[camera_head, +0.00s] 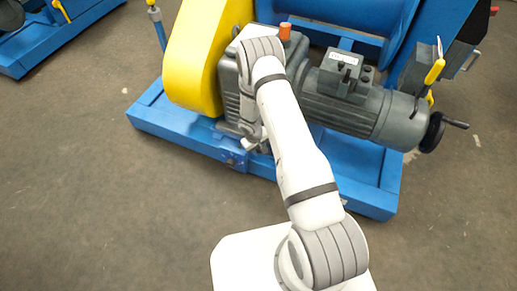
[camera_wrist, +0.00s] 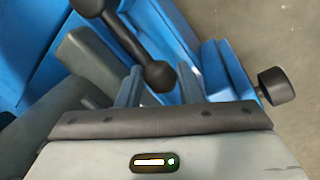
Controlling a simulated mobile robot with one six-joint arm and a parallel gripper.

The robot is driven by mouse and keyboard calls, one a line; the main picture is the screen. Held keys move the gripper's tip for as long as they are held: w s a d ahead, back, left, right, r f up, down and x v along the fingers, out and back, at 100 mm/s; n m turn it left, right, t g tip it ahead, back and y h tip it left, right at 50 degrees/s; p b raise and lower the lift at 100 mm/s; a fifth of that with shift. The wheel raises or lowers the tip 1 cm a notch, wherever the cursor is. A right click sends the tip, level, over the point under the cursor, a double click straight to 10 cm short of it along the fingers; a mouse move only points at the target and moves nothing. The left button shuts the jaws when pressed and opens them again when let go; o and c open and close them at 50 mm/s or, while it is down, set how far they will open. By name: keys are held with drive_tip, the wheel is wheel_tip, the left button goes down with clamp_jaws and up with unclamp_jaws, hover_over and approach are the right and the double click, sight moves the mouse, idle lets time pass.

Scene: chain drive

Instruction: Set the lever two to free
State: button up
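In the wrist view a dark lever (camera_wrist: 122,40) with a ball at each end runs from the upper left to the middle. I cannot tell whether it is lever two; no label is legible. My gripper (camera_wrist: 160,72) has its two fingers apart, with the lever's lower ball (camera_wrist: 159,76) showing between them. A gap seems to show on each side of the ball; whether it is at fingertip depth is unclear. In the head view my gripper is low beside the gearbox, mostly hidden by my arm. A yellow-handled lever (camera_head: 435,71) stands at the motor's right end.
A dark knob (camera_wrist: 277,86) sticks out to the right of my fingers. The blue base frame (camera_head: 180,125), yellow guard (camera_head: 195,55) and grey motor (camera_head: 345,105) crowd the arm. A black handwheel (camera_head: 432,133) is at the right. The floor (camera_head: 90,190) in front is clear.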

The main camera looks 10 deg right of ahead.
clamp_jaws()
drive_tip(key=shift+s+d+f+b, duration=0.1)
drive_tip(key=shift+d+b, duration=0.1)
drive_tip(key=shift+b, duration=0.15)
